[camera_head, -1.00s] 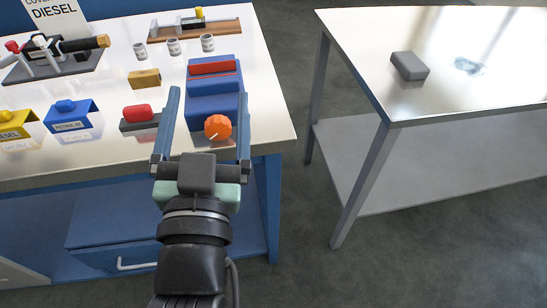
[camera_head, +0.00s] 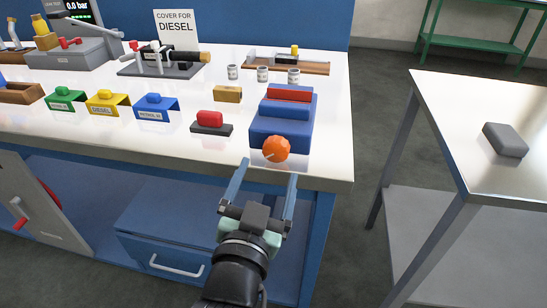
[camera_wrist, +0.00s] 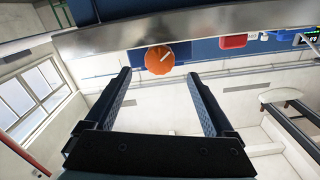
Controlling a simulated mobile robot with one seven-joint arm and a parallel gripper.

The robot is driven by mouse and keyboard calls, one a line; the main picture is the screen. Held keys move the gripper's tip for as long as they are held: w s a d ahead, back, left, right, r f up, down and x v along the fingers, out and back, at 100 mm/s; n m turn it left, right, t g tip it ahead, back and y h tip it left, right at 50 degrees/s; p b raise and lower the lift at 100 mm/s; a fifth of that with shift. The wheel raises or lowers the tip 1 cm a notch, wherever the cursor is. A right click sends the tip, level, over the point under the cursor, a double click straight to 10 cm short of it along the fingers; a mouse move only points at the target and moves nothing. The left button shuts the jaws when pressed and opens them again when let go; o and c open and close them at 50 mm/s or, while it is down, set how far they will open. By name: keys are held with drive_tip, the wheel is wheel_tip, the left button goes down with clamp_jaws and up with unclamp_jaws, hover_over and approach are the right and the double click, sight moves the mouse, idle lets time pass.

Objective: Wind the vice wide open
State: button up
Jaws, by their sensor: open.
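The blue vice (camera_head: 262,129) stands at the right front of the white-topped bench, with a red strip (camera_head: 290,94) on its top. How wide its jaws stand I cannot tell. A round orange knob (camera_head: 276,149) with a pale pointer line is on its front face, near the bench edge. My gripper (camera_head: 266,172) is open and empty, in front of the knob and apart from it. In the wrist view the knob (camera_wrist: 159,60) shows beyond the fingertips, roughly between the two fingers.
A red-topped block (camera_head: 210,120) stands left of the vice, with a yellow-brown block (camera_head: 228,94) behind it. Blue, yellow and green covers stand further left. Several small cups (camera_head: 262,74) stand behind. A second table (camera_head: 450,110) with a grey block (camera_head: 505,140) is to the right, across a floor gap.

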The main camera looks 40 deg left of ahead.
sight(275, 152)
drive_tip(key=shift+x, duration=2.7)
drive_tip(key=shift+d, duration=0.1)
drive_tip(key=c, duration=1.4)
